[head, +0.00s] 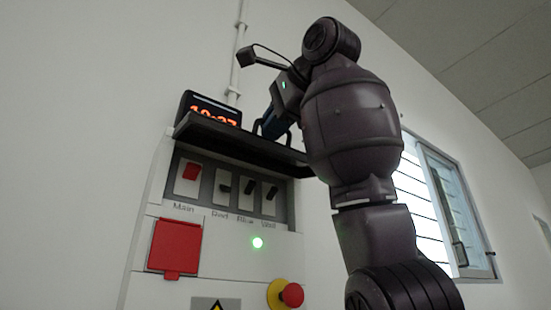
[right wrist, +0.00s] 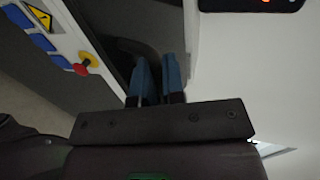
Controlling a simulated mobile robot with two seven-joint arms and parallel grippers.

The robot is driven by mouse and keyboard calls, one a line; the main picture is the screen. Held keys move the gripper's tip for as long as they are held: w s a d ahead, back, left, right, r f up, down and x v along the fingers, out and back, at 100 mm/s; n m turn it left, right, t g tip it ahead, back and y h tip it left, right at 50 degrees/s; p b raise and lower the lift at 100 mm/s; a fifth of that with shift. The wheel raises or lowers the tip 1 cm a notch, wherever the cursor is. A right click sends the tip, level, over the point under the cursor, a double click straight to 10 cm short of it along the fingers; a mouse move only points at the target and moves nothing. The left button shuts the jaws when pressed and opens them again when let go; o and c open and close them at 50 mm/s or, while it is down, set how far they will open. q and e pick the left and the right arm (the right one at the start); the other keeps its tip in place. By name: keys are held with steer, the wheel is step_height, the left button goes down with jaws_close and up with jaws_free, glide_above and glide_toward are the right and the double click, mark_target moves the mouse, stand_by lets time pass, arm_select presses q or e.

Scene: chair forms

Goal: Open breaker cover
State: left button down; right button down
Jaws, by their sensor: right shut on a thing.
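The dark breaker cover (head: 235,142) is swung up on the wall panel and stands out roughly level above the switches. The row of breaker switches (head: 226,188) shows uncovered beneath it, labelled Main, Red, Blue and another. My right gripper (head: 268,127) is at the cover's handle (head: 257,127), on its upper side, partly hidden by my wrist. In the right wrist view its blue fingers (right wrist: 158,80) are close together, shut on the handle, with the dark cover (right wrist: 112,62) beside them. My left gripper is not in view.
A digital clock (head: 212,109) sits just behind the cover. A window (head: 450,205) is at the right; the left wall is bare.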

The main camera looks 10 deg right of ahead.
steer(key=shift+d+r+g, duration=0.1)
steer(key=shift+r+g, duration=0.4)
steer(key=shift+r, duration=0.1)
steer(key=shift+w+r+g+h, duration=0.15)
steer(key=shift+r+g+h, duration=0.25)
steer(key=shift+r+g, duration=0.25)
steer(key=shift+w+a+r+g+h+p, duration=0.15)
steer(key=shift+w+r+g+p, duration=0.1)
steer(key=shift+r+g, duration=0.15)
steer(key=shift+w+a+r+g+h+p, duration=0.1)
steer(key=shift+r+g+h+p, duration=0.1)
steer(key=shift+r+g, duration=0.2)
steer(key=shift+r, duration=0.1)
steer(key=shift+w+a+r+g, duration=0.1)
steer(key=shift+w+r+g, duration=0.1)
steer(key=shift+g, duration=0.15)
steer(key=c, duration=1.2)
jaws_free()
steer(key=shift+c, duration=0.2)
